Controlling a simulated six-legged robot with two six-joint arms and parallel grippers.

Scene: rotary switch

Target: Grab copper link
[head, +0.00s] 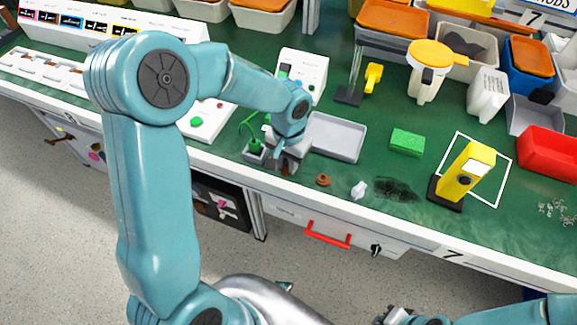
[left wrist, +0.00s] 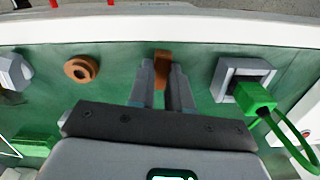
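The copper link (left wrist: 162,66) is a small copper-brown piece between the fingertips of my left gripper (left wrist: 162,84) in the left wrist view. It fills the gap, and both fingers appear to press against it. In the head view my left gripper (head: 287,165) points down at the front edge of the green bench, and it mostly hides the link. I cannot tell whether the link still touches the bench. Part of my right gripper (head: 395,315) shows at the bottom edge of the head view; its fingers are not clear.
A grey socket with a green plug (left wrist: 250,92) stands close beside the gripper. A copper ring (head: 323,180) and a white knob (head: 359,190) lie on the other side. A grey tray (head: 338,138), green sponge (head: 407,142) and yellow device (head: 463,175) stand farther right.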

